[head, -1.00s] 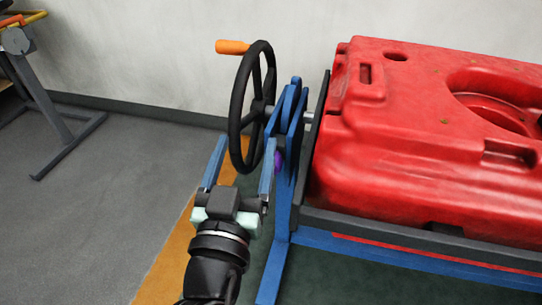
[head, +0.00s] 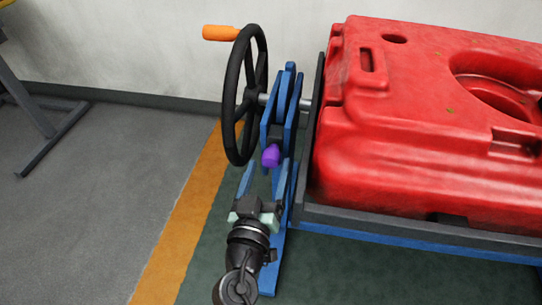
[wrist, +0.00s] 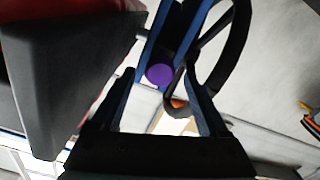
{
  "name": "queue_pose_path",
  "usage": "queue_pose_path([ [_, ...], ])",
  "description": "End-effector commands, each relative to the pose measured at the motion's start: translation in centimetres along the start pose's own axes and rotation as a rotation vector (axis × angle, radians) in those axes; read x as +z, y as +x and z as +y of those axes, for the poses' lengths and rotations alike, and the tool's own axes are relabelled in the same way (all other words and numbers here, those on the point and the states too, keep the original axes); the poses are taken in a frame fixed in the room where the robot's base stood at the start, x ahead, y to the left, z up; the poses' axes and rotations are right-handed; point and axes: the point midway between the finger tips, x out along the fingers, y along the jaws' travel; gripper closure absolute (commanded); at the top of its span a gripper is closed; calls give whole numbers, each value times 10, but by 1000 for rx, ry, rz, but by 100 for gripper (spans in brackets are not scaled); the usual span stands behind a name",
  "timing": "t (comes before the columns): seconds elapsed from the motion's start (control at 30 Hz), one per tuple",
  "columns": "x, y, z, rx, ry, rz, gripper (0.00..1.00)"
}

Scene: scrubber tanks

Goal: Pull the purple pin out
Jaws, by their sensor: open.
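The purple pin (head: 271,156) sticks out of the blue upright bracket (head: 283,110) below the handwheel's shaft. In the wrist view the round end of the purple pin (wrist: 159,74) shows ahead of my jaws, between their lines. My gripper (head: 265,172) is open and empty, just below and in front of the pin in the head view. In the wrist view my gripper's two blue fingers (wrist: 162,82) stand apart on either side of the pin's end; I cannot tell how far they reach along it. The pin's shaft is hidden in the bracket.
A black handwheel (head: 246,95) with an orange handle (head: 221,33) stands left of the bracket, close to my gripper. A large red tank (head: 420,130) in a dark and blue frame fills the right. Open grey floor (head: 90,220) lies to the left.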

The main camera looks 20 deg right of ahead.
Motion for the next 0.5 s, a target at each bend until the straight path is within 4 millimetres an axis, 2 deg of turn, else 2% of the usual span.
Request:
queue_pose_path([
  [0.03,-1,9,1,2,1,2,22],
  [0.2,0,27,1,1,1,1,22],
  [0.5,0,34,0,0,0,0,22],
])
